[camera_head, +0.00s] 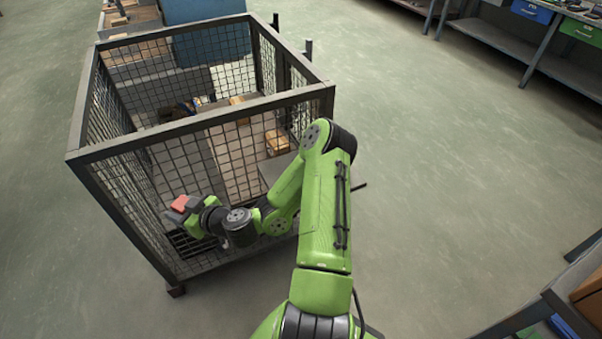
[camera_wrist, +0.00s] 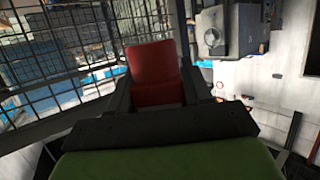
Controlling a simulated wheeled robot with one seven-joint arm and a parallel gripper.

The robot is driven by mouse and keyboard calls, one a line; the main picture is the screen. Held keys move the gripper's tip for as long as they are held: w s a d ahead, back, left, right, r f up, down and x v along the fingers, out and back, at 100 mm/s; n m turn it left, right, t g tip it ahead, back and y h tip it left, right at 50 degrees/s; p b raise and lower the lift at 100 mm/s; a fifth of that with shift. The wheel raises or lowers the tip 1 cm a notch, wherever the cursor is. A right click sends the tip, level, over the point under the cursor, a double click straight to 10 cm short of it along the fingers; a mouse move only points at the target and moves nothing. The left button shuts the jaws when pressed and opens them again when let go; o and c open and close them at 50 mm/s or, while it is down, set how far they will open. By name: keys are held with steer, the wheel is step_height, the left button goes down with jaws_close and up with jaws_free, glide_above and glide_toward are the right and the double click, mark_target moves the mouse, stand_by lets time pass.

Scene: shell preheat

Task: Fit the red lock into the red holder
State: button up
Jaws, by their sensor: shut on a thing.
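The red lock (camera_head: 179,203) is a small red block at the tip of my gripper (camera_head: 184,208), at the mesh cage's near left side in the head view. In the wrist view the red lock (camera_wrist: 153,66) stands between the two dark fingers of my gripper (camera_wrist: 157,92), which is shut on it. Its lower part is hidden by the gripper. I cannot make out a red holder in either view.
A dark-framed mesh cage (camera_head: 198,122) stands beside my arm, with brown boxes (camera_head: 277,142) seen through its mesh. A blue container (camera_head: 207,47) is behind it. In the wrist view, mesh (camera_wrist: 60,50) is left and a grey box-like unit (camera_wrist: 229,32) right. Open floor lies right.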

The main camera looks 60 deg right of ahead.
steer(key=s+d+r+m+g+h, duration=0.1)
steer(key=s+d+m+h, duration=0.4)
steer(key=d, duration=0.9)
steer(key=s+d+m+g+h, duration=0.15)
steer(key=s+d+h, duration=0.25)
steer(key=s+d, duration=0.7)
steer(key=shift+m+t, duration=0.35)
steer(key=shift+m, duration=0.1)
steer(key=w+d+f+b, duration=0.1)
steer(key=f, duration=0.2)
steer(key=w+d+f+b, duration=0.1)
steer(key=f, duration=0.2)
steer(key=w+d+f, duration=0.1)
steer(key=f, duration=0.2)
steer(key=shift+w+d+f+b, duration=0.1)
steer(key=shift+d+f+b, duration=0.2)
steer(key=shift+f+b, duration=0.1)
steer(key=shift+f, duration=0.2)
steer(key=o, duration=1.1)
steer(key=shift+r, duration=0.15)
